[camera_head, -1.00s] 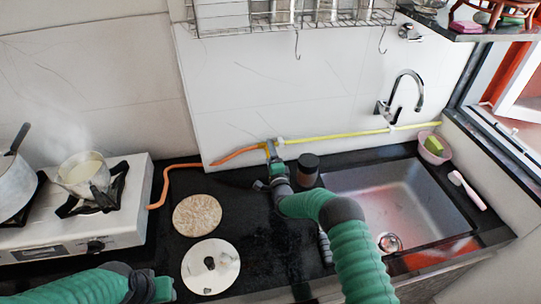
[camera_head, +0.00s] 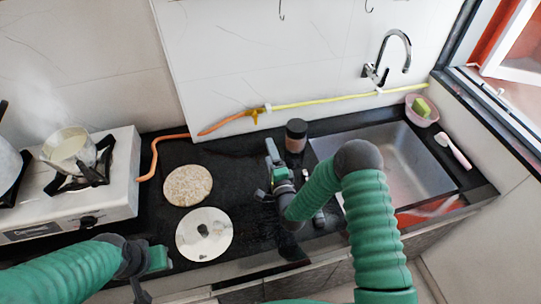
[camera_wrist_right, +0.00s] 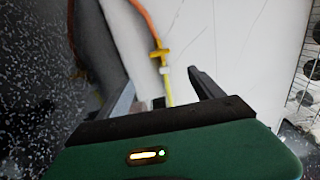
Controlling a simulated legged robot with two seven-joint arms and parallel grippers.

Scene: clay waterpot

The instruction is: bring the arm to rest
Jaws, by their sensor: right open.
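My right gripper (camera_head: 271,163) is over the dark counter (camera_head: 240,160), left of the dark brown jar (camera_head: 296,135) and apart from it. In the right wrist view my right gripper (camera_wrist_right: 161,78) has its two fingers spread with nothing between them. Beyond them are the pale wall and the hose. My left gripper (camera_head: 150,260) is low at the left, near the counter's front edge, left of the white disc. Its fingers are too unclear to tell their state.
A stove (camera_head: 120,195) with a steaming pot (camera_head: 68,148) stands at the left. A round flatbread-like disc (camera_head: 187,185) and a white disc (camera_head: 203,245) lie on the counter. A sink (camera_head: 400,160) is at the right. An orange-yellow hose (camera_head: 320,101) runs along the wall.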

